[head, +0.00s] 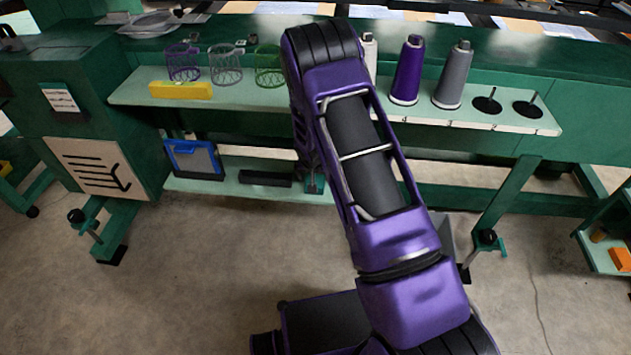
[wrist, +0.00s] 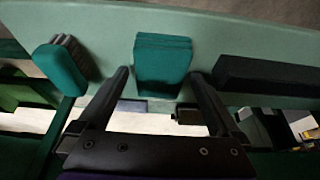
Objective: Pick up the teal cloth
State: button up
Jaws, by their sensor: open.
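The teal cloth (wrist: 163,62) is a folded, layered block lying on a pale green shelf (wrist: 240,35) in the wrist view. My gripper (wrist: 159,75) is open, with one dark finger on each side of the cloth's near part. A gap shows between each fingertip and the cloth, and nothing is held. I cannot tell how high the fingertips are above the shelf. In the head view my purple arm hides the gripper, and the cloth cannot be made out for certain beside it.
A teal brush (wrist: 62,68) lies left of the cloth and a black bar (wrist: 268,76) close to its right. In the head view the upper shelf holds a yellow block (head: 180,90), wire cups and thread cones (head: 408,70). A blue-framed panel (head: 194,158) stands on the lower shelf.

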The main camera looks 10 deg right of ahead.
jog(key=shift+f+b, duration=0.25)
jog(key=shift+b, duration=0.15)
jog(key=shift+c, duration=0.3)
jog(key=c, duration=1.2)
